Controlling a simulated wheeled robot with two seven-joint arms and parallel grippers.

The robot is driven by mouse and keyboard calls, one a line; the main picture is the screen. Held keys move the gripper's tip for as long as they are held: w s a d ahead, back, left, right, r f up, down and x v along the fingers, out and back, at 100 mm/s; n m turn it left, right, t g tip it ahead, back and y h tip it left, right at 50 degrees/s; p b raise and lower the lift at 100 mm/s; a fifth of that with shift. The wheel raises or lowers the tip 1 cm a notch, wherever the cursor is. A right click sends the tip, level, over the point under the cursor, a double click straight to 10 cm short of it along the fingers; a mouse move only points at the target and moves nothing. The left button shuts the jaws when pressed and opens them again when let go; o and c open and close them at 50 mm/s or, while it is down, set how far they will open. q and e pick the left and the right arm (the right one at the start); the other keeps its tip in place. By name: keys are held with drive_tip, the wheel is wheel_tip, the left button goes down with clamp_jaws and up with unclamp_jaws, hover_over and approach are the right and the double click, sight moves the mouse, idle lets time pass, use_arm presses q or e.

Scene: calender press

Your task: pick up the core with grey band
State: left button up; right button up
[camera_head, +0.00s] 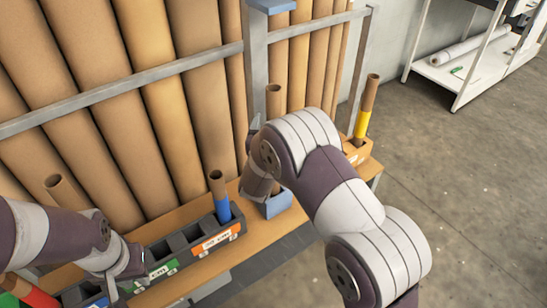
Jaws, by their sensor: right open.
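No grey band shows clearly in the head view. A plain brown core (273,103) stands upright behind my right wrist, which hides its lower part, so I cannot tell its band. My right gripper (256,160) is open, low at the rack beside this core; I cannot tell whether they touch. Another brown core (66,192) rises behind my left arm, its lower part hidden. Other cores carry a blue band (222,207), a yellow band (362,123) and a red band (30,292). My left gripper (122,277) is over the rack at lower left; its fingers are unclear.
A dark, labelled bin row (185,243) and a blue holder (276,205) sit on the wooden shelf (150,291). Tall brown rolls (150,90) lean behind a grey metal rail (180,68). Open floor (470,190) lies right; a white shelf unit (470,70) stands behind.

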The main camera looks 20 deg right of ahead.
sight(274, 115)
drive_tip(key=x, duration=0.3)
drive_tip(key=shift+w+f, duration=0.15)
drive_tip(key=shift+w, duration=0.25)
drive_tip(key=shift+s, duration=0.1)
clamp_jaws()
drive_tip(key=shift+s+r, duration=0.15)
drive_tip(key=shift+r, duration=0.25)
wheel_tip(274, 115, up, 11)
drive_tip(key=p, duration=0.2)
drive_tip(key=s+d, duration=0.3)
drive_tip(key=s, duration=0.6)
drive_tip(key=s+d, duration=0.3)
drive_tip(key=s, duration=0.6)
drive_tip(key=shift+s+d+b, duration=0.25)
drive_tip(key=shift+d+b, duration=0.15)
drive_tip(key=shift+b, duration=0.05)
